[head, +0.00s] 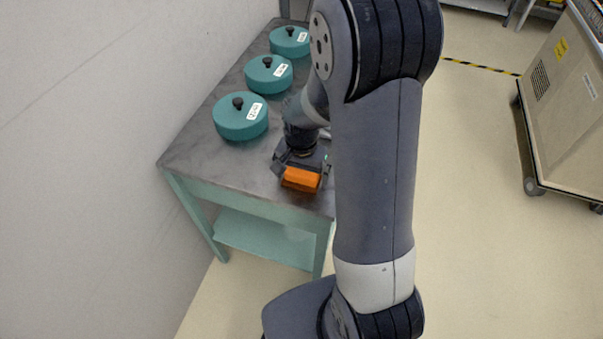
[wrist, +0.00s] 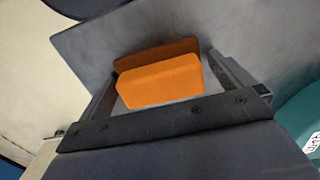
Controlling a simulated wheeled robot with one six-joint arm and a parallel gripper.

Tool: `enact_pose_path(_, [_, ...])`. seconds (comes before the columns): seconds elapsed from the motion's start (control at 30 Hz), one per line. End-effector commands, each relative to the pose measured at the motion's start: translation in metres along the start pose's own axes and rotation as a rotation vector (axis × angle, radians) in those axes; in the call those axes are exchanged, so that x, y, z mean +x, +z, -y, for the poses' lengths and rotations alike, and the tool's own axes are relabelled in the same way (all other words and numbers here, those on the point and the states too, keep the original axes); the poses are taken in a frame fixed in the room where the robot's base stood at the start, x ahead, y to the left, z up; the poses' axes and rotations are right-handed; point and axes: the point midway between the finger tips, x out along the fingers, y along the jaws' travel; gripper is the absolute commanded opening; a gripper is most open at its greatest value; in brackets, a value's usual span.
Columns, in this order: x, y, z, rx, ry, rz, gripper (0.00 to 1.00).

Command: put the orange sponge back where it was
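The orange sponge (head: 301,179) is a block near the front edge of the grey table top (head: 190,149). My gripper (head: 303,170) points down over the table with the sponge between its fingers. In the wrist view the sponge (wrist: 160,82) fills the space between the two fingers (wrist: 164,72), and they look closed on its ends. A darker orange area shows just beyond it. Three round teal covers with black knobs and white labels stand in a row on the table: near (head: 228,124), middle (head: 262,82) and far (head: 284,47). What lies under them is hidden.
The table stands against a pale wall (head: 90,130) on the left and has a lower shelf (head: 262,240). My arm hides its right side. A beige wheeled cabinet (head: 565,110) stands at the right. The floor between is clear, with yellow-black tape (head: 482,67).

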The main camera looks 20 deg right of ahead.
Motion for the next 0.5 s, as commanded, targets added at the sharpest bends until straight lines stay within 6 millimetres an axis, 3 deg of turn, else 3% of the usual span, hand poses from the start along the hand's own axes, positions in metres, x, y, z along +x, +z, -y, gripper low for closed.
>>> enact_pose_path(0.27, [-0.004,0.0,0.0,0.0,0.0,0.0,1.0])
enact_pose_path(0.5, [-0.04,-0.001,0.001,0.0,-0.004,-0.005,1.0])
